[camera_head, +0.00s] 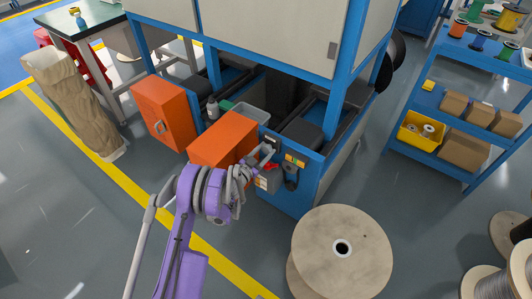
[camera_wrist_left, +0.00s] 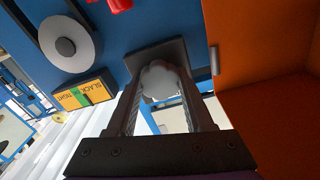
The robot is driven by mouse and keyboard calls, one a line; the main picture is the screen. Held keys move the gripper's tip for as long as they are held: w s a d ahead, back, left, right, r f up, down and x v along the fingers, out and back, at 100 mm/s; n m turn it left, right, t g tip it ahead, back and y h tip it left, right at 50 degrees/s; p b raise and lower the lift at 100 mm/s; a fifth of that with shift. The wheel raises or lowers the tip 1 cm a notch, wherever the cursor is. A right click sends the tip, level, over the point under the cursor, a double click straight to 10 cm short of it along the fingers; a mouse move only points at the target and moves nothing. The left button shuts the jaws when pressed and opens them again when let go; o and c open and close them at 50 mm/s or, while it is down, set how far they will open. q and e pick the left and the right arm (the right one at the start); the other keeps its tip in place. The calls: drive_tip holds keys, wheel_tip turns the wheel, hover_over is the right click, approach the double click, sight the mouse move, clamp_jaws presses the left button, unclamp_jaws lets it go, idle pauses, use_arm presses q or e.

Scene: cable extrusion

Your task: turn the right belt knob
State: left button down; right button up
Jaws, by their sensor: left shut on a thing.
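My left gripper (camera_head: 264,156) reaches from the purple arm to the front panel of the blue machine (camera_head: 305,196). In the left wrist view its two dark fingers (camera_wrist_left: 160,92) are shut on a grey lobed knob (camera_wrist_left: 160,80), one finger on each side. The knob stands on a dark square plate on the blue panel. A round grey disc with a darker centre (camera_wrist_left: 66,47) is on the same panel, by a green and orange SLACK/TIGHT label (camera_wrist_left: 86,95). In the head view the gripper largely hides the knob. My right gripper is not in view.
An orange box (camera_head: 221,142) is close beside the gripper; its orange side fills the right of the wrist view. A red switch (camera_wrist_left: 118,5) is on the panel. A large wooden spool (camera_head: 330,245) stands in front of the machine. A blue shelf (camera_head: 455,110) is at right.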

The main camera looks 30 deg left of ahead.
sight(265, 147)
use_arm(q)
drive_tip(key=m+b, duration=0.1)
drive_tip(key=m, duration=0.4)
idle(0.5)
drive_tip(key=shift+c, duration=1.4)
unclamp_jaws()
drive_tip(key=shift+r, duration=0.15)
wheel_tip(265, 147, up, 10)
drive_tip(key=shift+f+p, duration=0.1)
drive_tip(key=shift+p, duration=0.95)
